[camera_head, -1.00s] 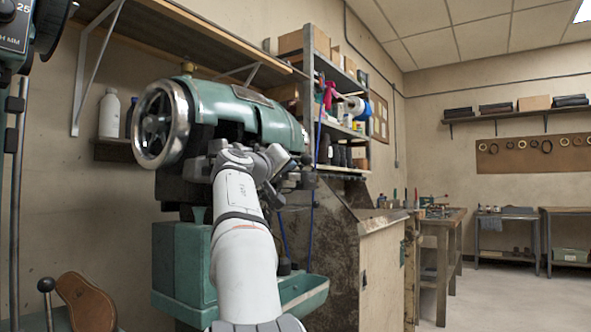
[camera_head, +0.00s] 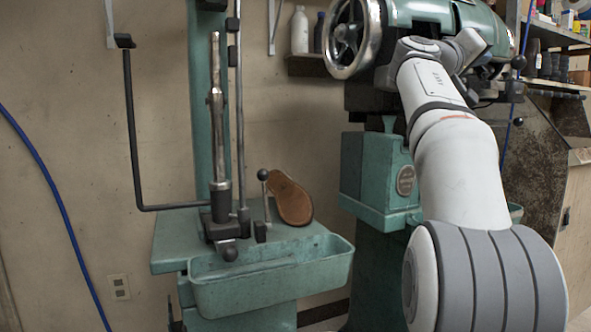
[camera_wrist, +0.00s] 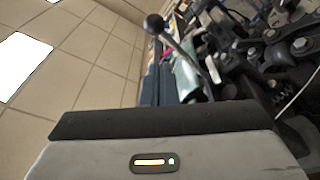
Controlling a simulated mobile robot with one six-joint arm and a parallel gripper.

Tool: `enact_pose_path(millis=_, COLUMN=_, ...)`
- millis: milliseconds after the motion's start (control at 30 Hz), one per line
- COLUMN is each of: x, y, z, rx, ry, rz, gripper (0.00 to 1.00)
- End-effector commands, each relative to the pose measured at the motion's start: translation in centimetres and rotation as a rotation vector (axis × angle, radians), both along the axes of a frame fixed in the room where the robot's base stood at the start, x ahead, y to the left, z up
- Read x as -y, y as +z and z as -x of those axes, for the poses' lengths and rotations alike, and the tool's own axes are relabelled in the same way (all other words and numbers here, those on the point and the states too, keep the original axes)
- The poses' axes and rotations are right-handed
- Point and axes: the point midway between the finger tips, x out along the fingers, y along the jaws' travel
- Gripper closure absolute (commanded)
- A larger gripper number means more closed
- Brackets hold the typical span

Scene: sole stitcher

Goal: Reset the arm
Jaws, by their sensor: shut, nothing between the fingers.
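My arm (camera_head: 455,160) reaches up in front of the green stitching machine (camera_head: 455,20) in the head view, bent at a wrist close beside the machine's head. My gripper (camera_head: 508,91) is small and dark there, partly merged with the machine behind it, and it is shut with nothing in it. In the wrist view the dark-edged, grey body with a lit indicator (camera_wrist: 150,162) fills the bottom; the fingertips do not show clearly. A ball-ended lever (camera_wrist: 157,27) and dark machine parts (camera_wrist: 285,50) show close beyond it.
A brown leather sole (camera_head: 290,198) leans on a green machine table with a trough (camera_head: 270,280) at left. A tall post (camera_head: 217,110) and a bent black rod (camera_head: 132,130) stand there. A loaded shelf (camera_head: 560,40) is at upper right.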

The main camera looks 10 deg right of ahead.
Motion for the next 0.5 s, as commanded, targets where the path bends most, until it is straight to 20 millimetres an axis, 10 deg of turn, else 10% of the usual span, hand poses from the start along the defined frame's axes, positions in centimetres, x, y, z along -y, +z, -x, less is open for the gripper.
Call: enact_pose_path(millis=500, x=-8.5, y=-3.3, z=-3.6, rx=-0.214, ry=0.263, rz=-0.396, gripper=1.0)
